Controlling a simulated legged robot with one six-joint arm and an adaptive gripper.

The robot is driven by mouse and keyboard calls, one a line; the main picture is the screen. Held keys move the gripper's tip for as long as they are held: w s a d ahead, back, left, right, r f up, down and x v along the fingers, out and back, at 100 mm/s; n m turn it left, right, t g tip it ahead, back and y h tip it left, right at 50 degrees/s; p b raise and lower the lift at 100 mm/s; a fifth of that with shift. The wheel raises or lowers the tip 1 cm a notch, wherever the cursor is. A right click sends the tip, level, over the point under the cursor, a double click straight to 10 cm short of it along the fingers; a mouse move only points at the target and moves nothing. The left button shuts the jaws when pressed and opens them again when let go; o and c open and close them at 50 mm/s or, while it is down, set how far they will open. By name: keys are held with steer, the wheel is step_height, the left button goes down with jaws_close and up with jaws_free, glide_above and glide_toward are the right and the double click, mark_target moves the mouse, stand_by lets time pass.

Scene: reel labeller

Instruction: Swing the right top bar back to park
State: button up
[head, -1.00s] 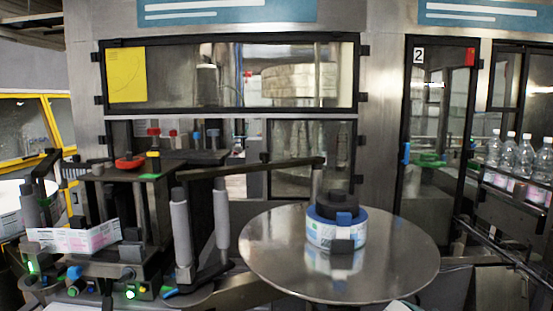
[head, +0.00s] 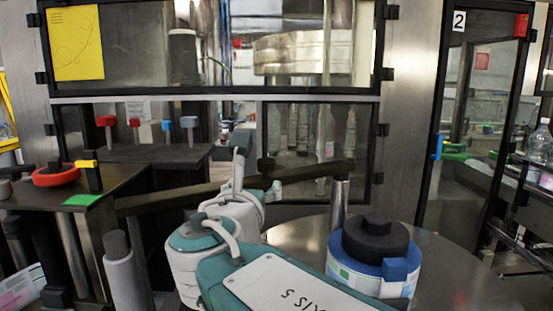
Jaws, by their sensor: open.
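The right top bar (head: 220,190) is a long dark flat bar. It slopes up from beside the dark column on the left to a grey post (head: 340,195) above the round steel table, still reaching over that table. My white and teal arm stands in front of its middle and hides part of it. The small dark grey end of my arm, which looks like my gripper (head: 241,141), shows just above the bar's line. Its fingers are too small and hidden to make out, and I cannot tell whether it touches the bar. It appears empty.
The round steel table (head: 450,265) carries a blue and white reel with a black hub (head: 375,238). A grey roller (head: 122,275) stands at left. A red knob (head: 54,175) and coloured handles (head: 137,128) are on the labeller. Glazed doors stand behind; bottles (head: 541,145) are at right.

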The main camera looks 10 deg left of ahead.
mark_target(264, 168)
steer(key=w, duration=0.3)
steer(key=w+a, duration=0.1)
steer(key=w, duration=0.6)
steer(key=shift+w+a, duration=0.1)
steer(key=shift+a, duration=0.1)
steer(key=shift+w+d+r, duration=0.1)
steer(key=shift+w, duration=0.15)
steer(key=shift+d, duration=0.2)
steer(key=c, duration=0.3)
steer(key=shift+a, duration=0.15)
jaws_close()
